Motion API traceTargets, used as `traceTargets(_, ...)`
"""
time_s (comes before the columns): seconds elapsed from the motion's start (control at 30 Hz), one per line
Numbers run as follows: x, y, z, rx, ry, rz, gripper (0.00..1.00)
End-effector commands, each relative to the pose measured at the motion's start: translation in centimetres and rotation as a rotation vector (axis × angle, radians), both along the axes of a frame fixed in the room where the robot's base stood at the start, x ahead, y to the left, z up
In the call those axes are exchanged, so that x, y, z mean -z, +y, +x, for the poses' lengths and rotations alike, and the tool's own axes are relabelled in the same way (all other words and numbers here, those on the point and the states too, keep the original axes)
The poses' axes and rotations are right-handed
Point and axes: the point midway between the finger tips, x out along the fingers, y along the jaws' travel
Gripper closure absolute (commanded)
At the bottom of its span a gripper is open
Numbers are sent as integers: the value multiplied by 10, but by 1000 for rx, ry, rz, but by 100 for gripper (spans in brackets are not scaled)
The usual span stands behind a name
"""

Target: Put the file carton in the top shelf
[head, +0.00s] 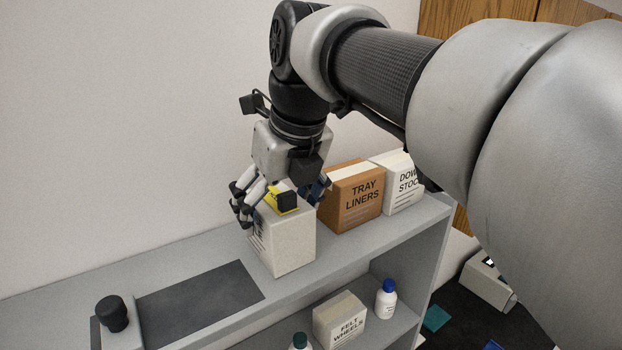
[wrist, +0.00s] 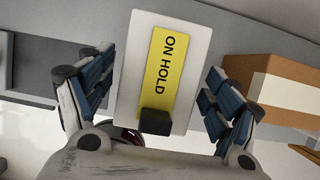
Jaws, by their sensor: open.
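A white carton (head: 289,239) stands upright on the top board of the grey shelf unit (head: 210,251). Print on its left side is too hidden to read, so I cannot tell from a label whether it is the file carton. Its top carries a yellow "ON HOLD" strip with a black block, and in the wrist view this carton (wrist: 186,88) lies between my fingers. My gripper (head: 280,200) is open above the carton, fingers on both sides. The wrist view shows gaps between the carton and the fingers of my gripper (wrist: 156,92).
An orange-brown TRAY LINERS box (head: 353,206) and a white DOWN STOCK box (head: 402,195) stand close on the right. A dark flat rectangle (head: 200,300) lies bare on the left, beside a black-knobbed object (head: 116,316). Below are a FELT WHEELS box (head: 340,321) and a blue-capped bottle (head: 386,300).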

Motion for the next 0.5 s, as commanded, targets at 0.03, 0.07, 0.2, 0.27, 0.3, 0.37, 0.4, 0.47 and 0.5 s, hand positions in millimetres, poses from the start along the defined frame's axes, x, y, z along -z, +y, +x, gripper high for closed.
traceTargets(0.03, -11, -2, -2, 0, -5, 2, 18)
traceTargets(0.07, -17, -4, -5, 0, -5, 2, 18)
traceTargets(0.2, -46, -11, -14, 0, -5, 2, 18)
traceTargets(0.27, -58, -14, -18, 0, -4, 2, 18)
traceTargets(0.3, -66, -16, -20, 0, -5, 2, 18)
traceTargets(0.37, -75, -18, -24, 0, -4, 2, 18)
traceTargets(0.4, -81, -20, -26, 0, -3, 1, 18)
traceTargets(0.47, -87, -22, -28, 0, -3, 1, 18)
traceTargets(0.5, -91, -23, -29, 0, -1, 0, 18)
